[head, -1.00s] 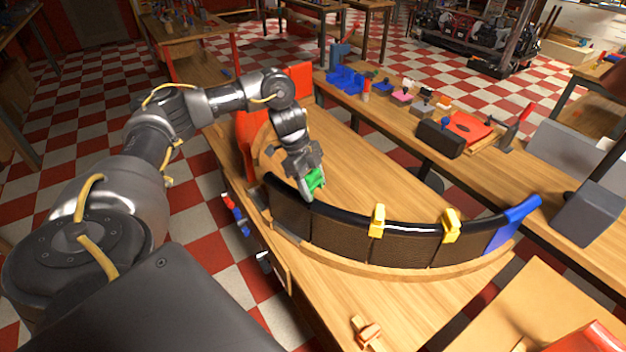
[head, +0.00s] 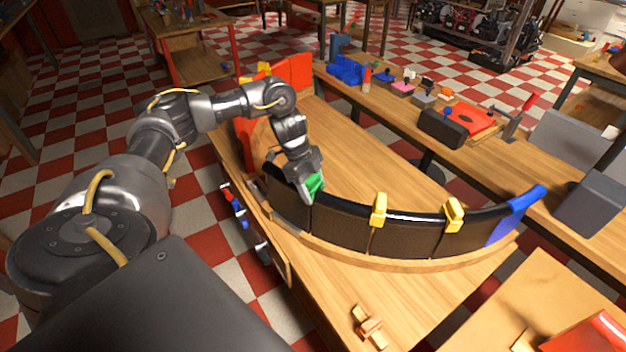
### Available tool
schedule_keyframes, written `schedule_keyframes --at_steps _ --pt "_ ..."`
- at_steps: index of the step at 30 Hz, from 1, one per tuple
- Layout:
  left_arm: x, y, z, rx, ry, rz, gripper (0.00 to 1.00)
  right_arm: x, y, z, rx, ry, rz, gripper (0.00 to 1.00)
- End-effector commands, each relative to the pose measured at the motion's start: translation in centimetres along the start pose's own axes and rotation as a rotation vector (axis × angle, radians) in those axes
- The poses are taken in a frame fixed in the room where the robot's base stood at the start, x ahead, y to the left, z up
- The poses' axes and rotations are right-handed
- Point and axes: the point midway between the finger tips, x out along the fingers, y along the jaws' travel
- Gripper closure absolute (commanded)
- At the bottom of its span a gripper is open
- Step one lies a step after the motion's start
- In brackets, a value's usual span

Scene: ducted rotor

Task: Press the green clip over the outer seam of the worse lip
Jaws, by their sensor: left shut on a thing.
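My left gripper (head: 306,190) is shut on the green clip (head: 315,184), at the top edge of the curved black lip (head: 340,228). The clip is near the seam between the lip's two leftmost panels, partly hidden by the fingers. I cannot tell whether it touches the lip. Two yellow clips sit over the lip's top edge, one at a middle seam (head: 379,210) and one further right (head: 453,215). A blue end piece (head: 515,216) caps the right end. My right gripper is not in view.
The lip stands on a curved wooden base on a wooden bench (head: 350,290). Orange-red pieces (head: 293,71) stand behind my left arm. A small wooden piece (head: 369,328) lies at the front. A second bench (head: 540,165) behind holds blue bins (head: 350,72) and tools.

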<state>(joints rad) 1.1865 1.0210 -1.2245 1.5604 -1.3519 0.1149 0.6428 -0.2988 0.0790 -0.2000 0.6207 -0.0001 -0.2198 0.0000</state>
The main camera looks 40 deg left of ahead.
Motion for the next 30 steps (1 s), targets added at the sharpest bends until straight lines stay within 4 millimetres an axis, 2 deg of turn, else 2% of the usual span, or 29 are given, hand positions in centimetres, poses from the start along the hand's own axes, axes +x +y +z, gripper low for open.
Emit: schedule_keyframes --at_steps 25,26,30 --pt "0.51 0.0 0.22 0.0 0.0 0.0 0.67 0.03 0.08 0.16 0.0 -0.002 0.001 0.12" --pt "0.49 -0.01 0.21 0.0 0.0 0.0 0.41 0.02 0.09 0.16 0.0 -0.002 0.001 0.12" --pt "0.49 0.0 0.2 0.0 0.0 0.0 0.23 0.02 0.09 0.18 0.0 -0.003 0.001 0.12"
